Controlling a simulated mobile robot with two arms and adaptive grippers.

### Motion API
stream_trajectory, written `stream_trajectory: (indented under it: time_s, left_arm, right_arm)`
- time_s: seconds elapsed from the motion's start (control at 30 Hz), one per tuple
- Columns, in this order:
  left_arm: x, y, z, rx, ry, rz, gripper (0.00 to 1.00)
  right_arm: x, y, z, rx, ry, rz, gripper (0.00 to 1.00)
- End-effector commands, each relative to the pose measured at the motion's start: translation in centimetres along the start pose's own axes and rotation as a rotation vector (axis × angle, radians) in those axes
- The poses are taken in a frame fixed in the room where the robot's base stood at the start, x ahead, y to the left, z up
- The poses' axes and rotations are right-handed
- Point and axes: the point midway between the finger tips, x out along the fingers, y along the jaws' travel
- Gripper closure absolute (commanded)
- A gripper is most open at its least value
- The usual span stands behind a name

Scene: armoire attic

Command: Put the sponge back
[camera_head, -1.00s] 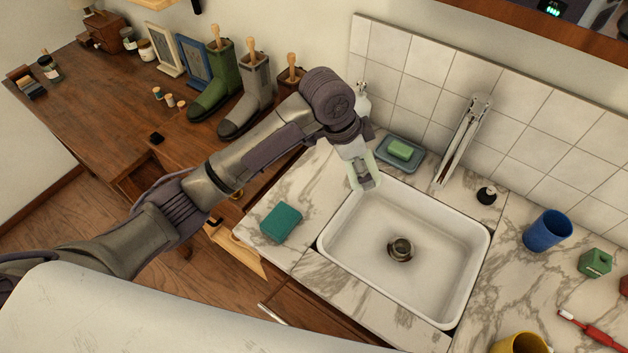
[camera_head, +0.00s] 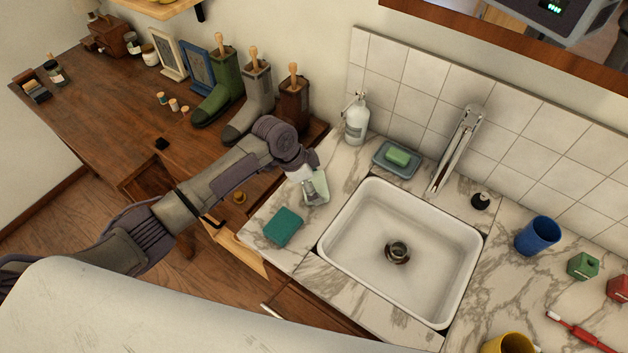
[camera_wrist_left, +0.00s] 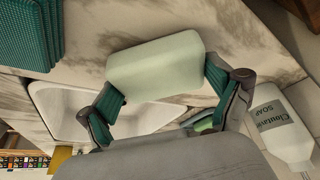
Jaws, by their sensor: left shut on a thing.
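My left gripper (camera_head: 308,182) is above the marble counter left of the sink. It is shut on a pale green block, apparently the sponge (camera_wrist_left: 156,63). The block lies across between the fingers in the left wrist view, and its pale side also shows in the head view (camera_head: 318,188). It appears apart from the counter. A flat teal ridged slab (camera_head: 283,226) lies on the counter just below the gripper in the head view. It also shows at the top left of the left wrist view (camera_wrist_left: 25,35). My right gripper is not in view.
The white sink (camera_head: 350,235) is right of the gripper. A soap bottle (camera_head: 356,122) and a blue dish (camera_head: 380,164) with green soap (camera_head: 397,157) stand behind it. Boots (camera_head: 250,98) stand on the wooden desk (camera_head: 105,105) at the left. A blue cup (camera_head: 537,236) is at the right.

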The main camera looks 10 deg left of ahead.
Motion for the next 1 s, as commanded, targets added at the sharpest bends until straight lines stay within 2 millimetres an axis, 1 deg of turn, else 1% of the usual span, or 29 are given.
stream_trajectory:
  time_s: [0.3, 0.33, 0.37, 0.4, 0.67, 0.77, 0.87, 0.97, 1.0]
  left_arm:
    - [0.3, 0.0, 0.1, 0.000, 0.000, 0.000, 0.37]
    - [0.3, 0.0, 0.1, 0.000, 0.000, -0.001, 0.08]
    - [0.3, 0.0, 0.1, 0.000, 0.000, -0.001, 0.03]
    - [0.3, 0.0, 0.1, 0.000, 0.000, -0.001, 0.00]
    - [0.2, 0.0, 0.1, 0.000, 0.000, -0.001, 0.00]
    - [0.0, 0.0, 0.0, 0.000, 0.000, -0.001, 0.00]
    - [-0.9, -0.1, 0.0, 0.000, 0.000, -0.003, 0.00]
    - [-2.6, -0.2, 0.0, 0.001, 0.001, -0.005, 0.00]
    - [-3.5, -0.2, 0.1, 0.003, 0.000, -0.006, 0.00]
  right_arm:
    - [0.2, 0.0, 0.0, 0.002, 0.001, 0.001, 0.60]
    - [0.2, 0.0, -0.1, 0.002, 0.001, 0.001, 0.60]
    - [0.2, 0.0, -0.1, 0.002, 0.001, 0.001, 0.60]
    - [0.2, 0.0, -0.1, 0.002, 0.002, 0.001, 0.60]
    - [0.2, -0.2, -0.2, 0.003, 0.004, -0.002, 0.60]
    - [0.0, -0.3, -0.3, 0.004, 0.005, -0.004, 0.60]
    - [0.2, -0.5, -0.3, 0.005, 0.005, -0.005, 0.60]
    - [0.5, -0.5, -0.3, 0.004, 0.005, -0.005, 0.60]
    - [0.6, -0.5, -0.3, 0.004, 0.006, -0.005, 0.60]
